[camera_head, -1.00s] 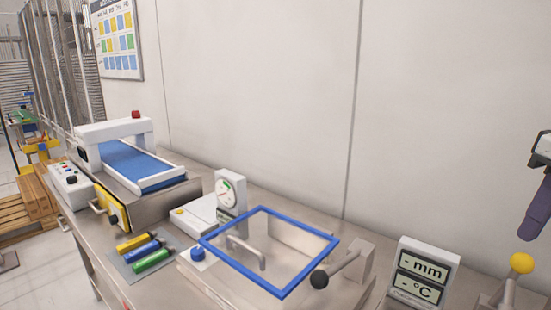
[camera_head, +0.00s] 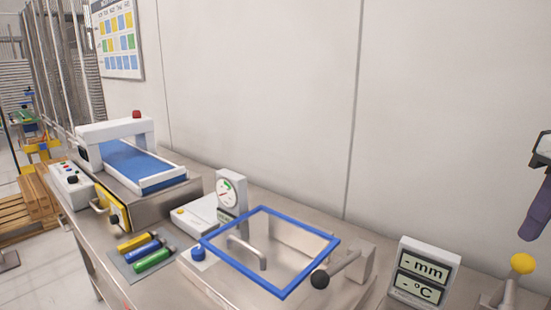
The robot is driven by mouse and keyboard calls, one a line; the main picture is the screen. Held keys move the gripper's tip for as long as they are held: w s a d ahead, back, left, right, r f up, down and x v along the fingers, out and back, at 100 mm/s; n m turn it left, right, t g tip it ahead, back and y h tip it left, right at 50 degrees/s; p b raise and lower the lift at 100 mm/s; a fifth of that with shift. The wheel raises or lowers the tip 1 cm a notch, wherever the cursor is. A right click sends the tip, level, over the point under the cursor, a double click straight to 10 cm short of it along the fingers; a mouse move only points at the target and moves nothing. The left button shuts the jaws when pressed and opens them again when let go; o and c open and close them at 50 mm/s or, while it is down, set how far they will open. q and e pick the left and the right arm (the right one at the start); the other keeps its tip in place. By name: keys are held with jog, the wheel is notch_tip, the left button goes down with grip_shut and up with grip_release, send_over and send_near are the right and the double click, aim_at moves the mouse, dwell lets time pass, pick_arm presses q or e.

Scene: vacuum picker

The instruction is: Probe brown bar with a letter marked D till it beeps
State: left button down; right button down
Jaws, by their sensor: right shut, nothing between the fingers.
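No brown bar with a letter D can be made out. My right gripper (camera_head: 528,232) hangs at the right edge, partly cut off, its dark purple fingers shut and empty, above and apart from the bench. Below it a yellow ball (camera_head: 522,263) tops a small metal stand (camera_head: 508,294), cut off by the bottom edge. My left gripper is out of view.
A gauge (camera_head: 228,193) stands behind. Yellow, blue and green bars (camera_head: 147,252) lie on a grey mat. A blue-belt conveyor (camera_head: 140,165) stands at left.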

aim_at(525, 255)
jog(key=shift+f, duration=0.2)
jog(key=shift+w+f, duration=0.1)
jog(key=shift+f, duration=1.4)
jog(key=shift+s+a+f, duration=0.25)
jog(key=shift+s+a, duration=0.1)
jog(key=shift+s, duration=0.1)
jog(key=shift+s+a+f, duration=0.35)
jog(key=shift+s+a, duration=0.25)
jog(key=shift+s, duration=0.1)
